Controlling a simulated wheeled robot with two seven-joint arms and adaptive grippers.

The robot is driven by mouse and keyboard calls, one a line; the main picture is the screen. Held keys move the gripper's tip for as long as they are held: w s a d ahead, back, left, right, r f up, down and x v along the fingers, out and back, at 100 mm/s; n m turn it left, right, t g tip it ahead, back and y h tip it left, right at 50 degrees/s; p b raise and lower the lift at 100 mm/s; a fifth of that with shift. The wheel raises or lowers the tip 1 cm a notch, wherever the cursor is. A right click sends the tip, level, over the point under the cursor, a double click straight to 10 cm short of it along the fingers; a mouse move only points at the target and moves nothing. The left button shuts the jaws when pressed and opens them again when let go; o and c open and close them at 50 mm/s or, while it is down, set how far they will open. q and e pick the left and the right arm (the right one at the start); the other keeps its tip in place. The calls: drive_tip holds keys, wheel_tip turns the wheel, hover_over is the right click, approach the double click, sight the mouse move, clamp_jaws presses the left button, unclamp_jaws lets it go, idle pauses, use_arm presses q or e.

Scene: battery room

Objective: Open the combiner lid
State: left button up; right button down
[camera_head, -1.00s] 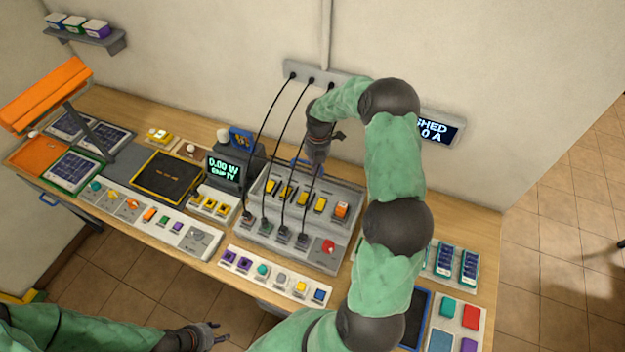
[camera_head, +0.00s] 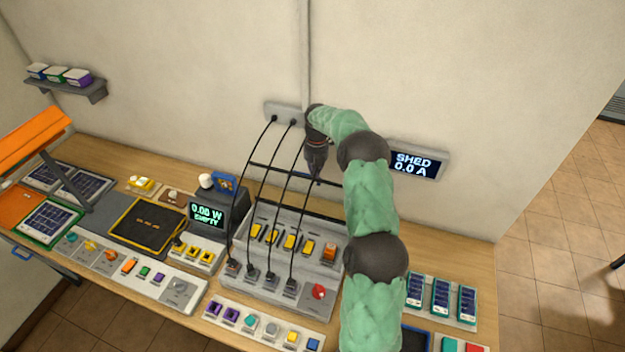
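The combiner (camera_head: 318,285) is a grey box on the bench with a row of yellow switches, an orange one, a red knob and black cables plugged along its front. A dark-edged, see-through panel, apparently its lid (camera_head: 268,168), stands raised at the back of the box, with the wall visible through it. My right gripper (camera_head: 316,178) points down at the panel's upper edge, near its middle. Its fingertips are small and dark, so I cannot tell whether they are open, shut or touching the edge. My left gripper is out of view.
The cables rise to a grey wall socket strip (camera_head: 285,112), close to my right gripper. A wall display (camera_head: 413,164) reads SHED 0.0 A. A meter (camera_head: 207,216) reads 0.00 W EMPTY left of the combiner. Blue modules (camera_head: 441,297) lie to the right.

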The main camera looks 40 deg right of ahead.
drive_tip(key=shift+s+a+f, duration=0.1)
drive_tip(key=shift+s+f, duration=0.1)
drive_tip(key=shift+f, duration=0.45)
wheel_tip(320, 180, up, 13)
drive_tip(key=d, duration=0.1)
drive_tip(key=shift+w+d, duration=0.2)
drive_tip(key=shift+w, duration=0.2)
